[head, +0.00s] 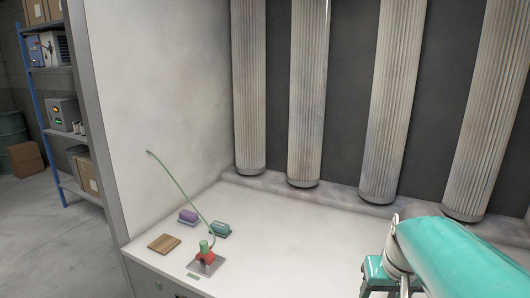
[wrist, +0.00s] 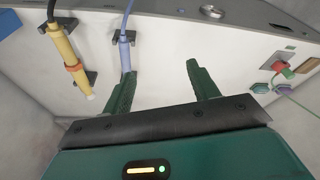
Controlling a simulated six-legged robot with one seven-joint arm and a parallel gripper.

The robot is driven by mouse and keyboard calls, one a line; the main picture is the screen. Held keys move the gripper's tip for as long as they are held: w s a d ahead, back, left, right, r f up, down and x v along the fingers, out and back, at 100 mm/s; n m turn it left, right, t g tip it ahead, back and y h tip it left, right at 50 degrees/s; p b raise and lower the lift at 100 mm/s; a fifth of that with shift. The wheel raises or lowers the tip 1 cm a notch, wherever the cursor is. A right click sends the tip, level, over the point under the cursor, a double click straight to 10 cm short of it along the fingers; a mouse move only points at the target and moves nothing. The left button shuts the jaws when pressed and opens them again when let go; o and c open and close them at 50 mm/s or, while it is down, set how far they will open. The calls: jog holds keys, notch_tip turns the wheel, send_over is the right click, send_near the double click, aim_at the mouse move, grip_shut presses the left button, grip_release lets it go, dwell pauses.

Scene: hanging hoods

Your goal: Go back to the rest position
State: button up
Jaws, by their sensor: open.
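My gripper (wrist: 160,69) shows in the wrist view with its two dark green fingers spread apart. Nothing is between the fingers. A pale work surface lies beyond the fingertips; I cannot tell how far off it is. In the head view my teal arm (head: 455,258) reaches in at the lower right, and the fingers are not visible there.
The wrist view shows a yellow tool (wrist: 66,58) and a blue tool (wrist: 126,42) in black holders, and a metal ring (wrist: 212,12). In the head view, a red-and-green fixture (head: 206,253), wooden board (head: 164,244), purple block (head: 188,217) and teal block (head: 220,229) sit left. Pleated columns (head: 310,100) line the back.

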jog(key=s+a+n+t, duration=0.1)
jog(key=s+a+t, duration=0.1)
jog(key=s+a, duration=0.6)
jog(key=a, duration=0.3)
jog(key=shift+s+r+n+t+y, duration=0.2)
jog(key=shift+n+t+y, duration=0.1)
jog(key=shift+n, duration=0.1)
